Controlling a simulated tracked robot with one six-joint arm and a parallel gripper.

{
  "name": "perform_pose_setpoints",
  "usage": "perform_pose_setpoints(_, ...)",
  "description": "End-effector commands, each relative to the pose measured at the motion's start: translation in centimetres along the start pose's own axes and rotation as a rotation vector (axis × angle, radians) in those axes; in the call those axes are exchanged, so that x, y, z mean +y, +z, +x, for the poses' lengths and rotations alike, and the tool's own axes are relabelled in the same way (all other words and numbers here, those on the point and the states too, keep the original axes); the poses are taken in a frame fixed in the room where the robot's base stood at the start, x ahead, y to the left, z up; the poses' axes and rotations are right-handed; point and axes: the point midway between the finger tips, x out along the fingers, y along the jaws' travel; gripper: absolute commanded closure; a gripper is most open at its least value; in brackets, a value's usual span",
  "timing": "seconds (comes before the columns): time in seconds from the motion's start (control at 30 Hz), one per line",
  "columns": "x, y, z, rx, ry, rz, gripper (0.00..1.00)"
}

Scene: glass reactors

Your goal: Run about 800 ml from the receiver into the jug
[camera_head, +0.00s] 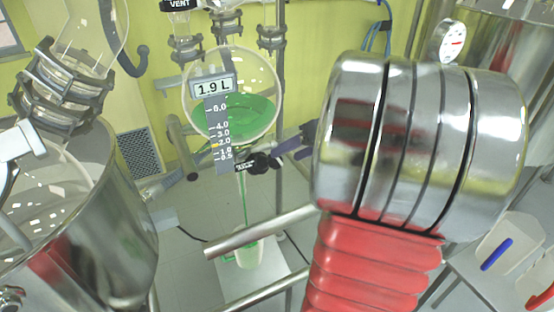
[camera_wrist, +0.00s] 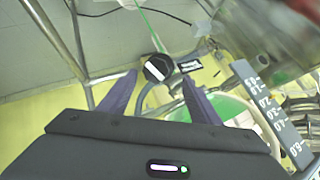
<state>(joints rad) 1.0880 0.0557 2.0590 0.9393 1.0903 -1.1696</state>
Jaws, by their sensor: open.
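The receiver (camera_head: 262,75) is a round glass vessel holding green liquid (camera_head: 248,112); its display (camera_head: 212,87) reads 1.9 L. A thin green stream (camera_head: 245,200) falls from its outlet into the pale jug (camera_head: 250,256) below. The jug's fill level is hard to make out. The black outlet valve knob (camera_head: 259,163) has a white bar in the wrist view (camera_wrist: 157,70). My gripper (camera_wrist: 160,77) is open, its purple fingers on either side of the knob; contact cannot be told. In the head view my gripper (camera_head: 296,147) is partly hidden behind my arm.
The jug stands on a light platform (camera_head: 270,277) between metal frame rails (camera_head: 255,233). A large steel vessel (camera_head: 105,225) fills the left side. A pressure gauge (camera_head: 452,41) and a side table (camera_head: 485,270) with white containers are at right.

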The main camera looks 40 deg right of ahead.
Motion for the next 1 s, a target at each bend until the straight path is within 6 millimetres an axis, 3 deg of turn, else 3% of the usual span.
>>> perform_pose_setpoints(0.5, 0.60, -0.53, -0.39, -0.022, 0.016, -0.714, 0.43)
perform_pose_setpoints(0.67, 0.60, -0.53, -0.39, -0.023, 0.015, -0.801, 0.43)
perform_pose_setpoints(1.0, 0.59, -0.53, -0.34, -0.023, 0.014, -0.808, 0.43)
